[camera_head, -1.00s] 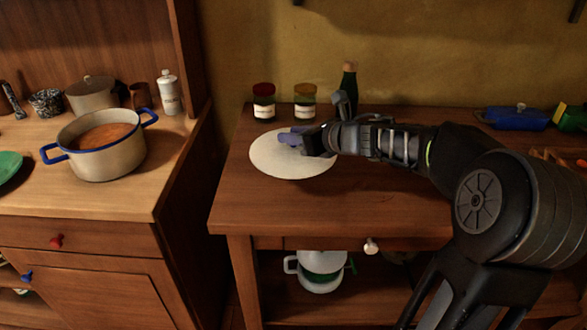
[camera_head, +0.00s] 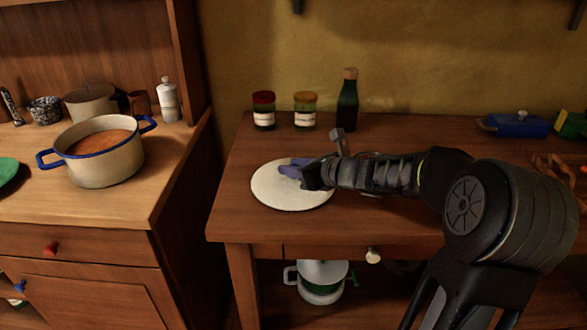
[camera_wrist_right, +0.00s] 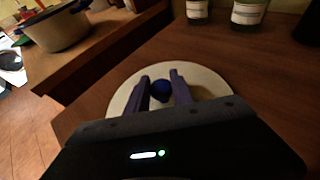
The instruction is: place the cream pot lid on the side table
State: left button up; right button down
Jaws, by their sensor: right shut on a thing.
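The cream pot lid (camera_head: 288,196) is a round pale disc at the left front of the side table (camera_head: 255,222). I cannot tell whether it touches the tabletop or hovers just above it. My right gripper (camera_head: 291,170) reaches in from the right over the lid and is shut on its knob. In the right wrist view the dark blue knob (camera_wrist_right: 161,90) sits between the two fingers of my right gripper (camera_wrist_right: 162,87), with the lid (camera_wrist_right: 214,84) spread below. The cream pot (camera_head: 105,162) with blue rim and handles stands open on the left counter, filled with orange-brown food. My left gripper is not in view.
Two jars (camera_head: 264,112) (camera_head: 305,112) and a dark green bottle (camera_head: 347,102) stand behind the lid on the side table. A blue lidded dish (camera_head: 518,125) is at the back right. A gap separates the left counter (camera_head: 110,207) from the table.

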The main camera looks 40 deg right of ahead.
jog(key=c, duration=1.1)
grip_release()
jog(key=shift+s+r, duration=0.1)
jog(key=shift+s+d+r, duration=0.1)
jog(key=shift+s+r, duration=0.05)
jog(key=shift+s, duration=0.15)
jog(key=v, duration=1.1)
jog(key=shift+p, duration=0.35)
jog(key=shift+s, duration=0.1)
